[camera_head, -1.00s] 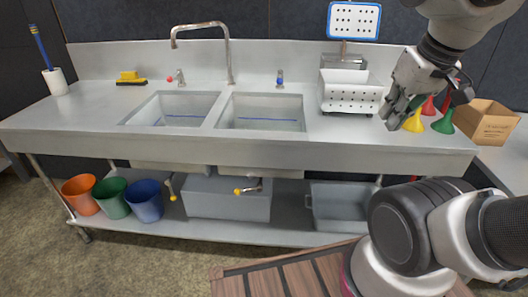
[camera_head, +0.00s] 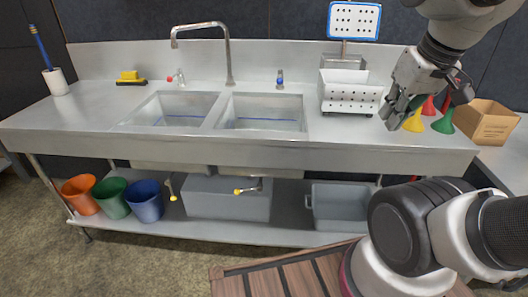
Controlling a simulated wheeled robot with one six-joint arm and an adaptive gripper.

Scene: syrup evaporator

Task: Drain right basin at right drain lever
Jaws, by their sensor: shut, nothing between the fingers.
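The right basin (camera_head: 262,113) is the right one of two sunk in the steel counter, with a blue line across its inner wall. The right drain lever (camera_head: 247,188) hangs under it, with a yellow knob at its left end. The left drain lever (camera_head: 171,187) hangs under the left basin (camera_head: 171,108) and points down, also with a yellow tip. My gripper (camera_head: 391,122) is shut and empty above the counter's right end, beside the yellow funnel (camera_head: 414,122), well up and to the right of the right lever.
A grey box (camera_head: 222,204) stands on the lower shelf behind the levers. A grey tub (camera_head: 335,207) is to its right, and orange, green and blue buckets (camera_head: 145,200) are left. A white perforated basket (camera_head: 350,92) and a cardboard box (camera_head: 488,122) are on top.

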